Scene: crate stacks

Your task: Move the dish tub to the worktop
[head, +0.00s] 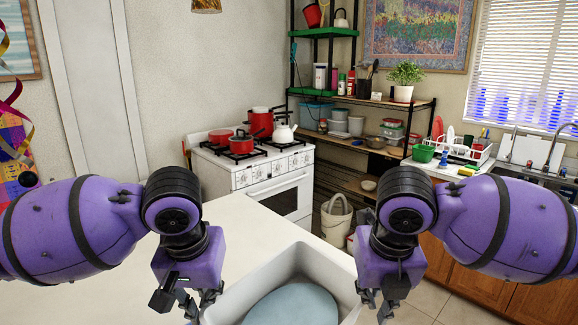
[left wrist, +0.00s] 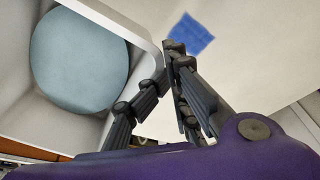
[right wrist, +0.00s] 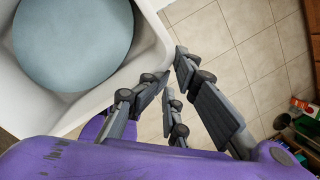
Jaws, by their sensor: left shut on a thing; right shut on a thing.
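The dish tub (head: 312,265) is a white, open tub at the bottom middle of the head view, with a round blue-grey plate (head: 292,306) lying in it. My left gripper (head: 200,304) is shut on its left wall; the rim (left wrist: 112,24) reaches the fingers in the left wrist view. My right gripper (head: 379,300) is shut on its right wall, and the rim (right wrist: 158,45) shows at the fingers in the right wrist view. The white worktop (head: 120,285) spreads left of and behind the tub. The tub's underside is hidden, so I cannot tell whether it rests on anything.
A blue square (left wrist: 190,34) lies on the white surface beside the tub. Tiled floor (right wrist: 235,40) is right of the tub. A white stove (head: 265,185) with red pots stands beyond the worktop, near a shelf rack (head: 385,101) and a bucket (head: 336,220).

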